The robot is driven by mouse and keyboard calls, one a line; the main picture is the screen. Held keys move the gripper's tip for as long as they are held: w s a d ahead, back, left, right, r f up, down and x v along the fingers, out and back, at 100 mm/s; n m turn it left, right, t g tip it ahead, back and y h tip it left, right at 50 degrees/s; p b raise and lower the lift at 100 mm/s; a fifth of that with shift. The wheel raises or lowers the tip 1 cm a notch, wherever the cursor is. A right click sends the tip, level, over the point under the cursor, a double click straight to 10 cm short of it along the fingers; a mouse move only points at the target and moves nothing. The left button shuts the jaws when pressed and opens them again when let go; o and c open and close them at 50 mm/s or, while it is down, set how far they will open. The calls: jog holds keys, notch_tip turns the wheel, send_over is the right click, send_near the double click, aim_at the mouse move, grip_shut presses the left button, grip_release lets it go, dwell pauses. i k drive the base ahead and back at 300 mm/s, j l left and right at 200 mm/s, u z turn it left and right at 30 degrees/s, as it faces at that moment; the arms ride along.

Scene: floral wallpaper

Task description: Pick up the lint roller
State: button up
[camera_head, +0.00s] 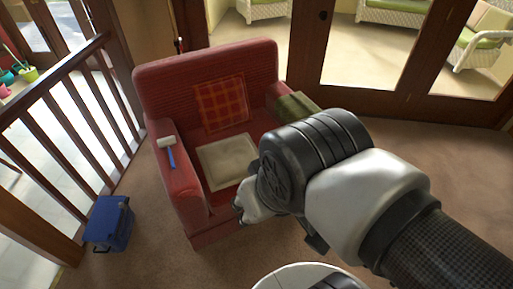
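The lint roller (168,149) lies on the left armrest of a red armchair (207,58). It has a white roller head and a blue handle that points down in the picture. My arm reaches in from the lower right, and its end is in front of the chair's seat, to the right of the lint roller and apart from it. My gripper (243,212) is mostly hidden behind the arm's wrist links. Only a small light and dark part shows at the chair's front edge, and the fingers cannot be made out.
A pale square cushion (228,162) lies on the seat, and a plaid cushion (220,104) leans on the backrest. A folded green cloth (293,107) lies on the right armrest. A blue cooler box (108,223) stands on the carpet by a wooden railing (62,130).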

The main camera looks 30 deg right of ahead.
aim_at(168, 141)
jog(key=i+j, duration=0.35)
jog(key=i, duration=0.2)
jog(key=i+j, duration=0.35)
jog(key=i, duration=0.15)
jog(key=i+j, duration=0.4)
jog(key=i, duration=0.15)
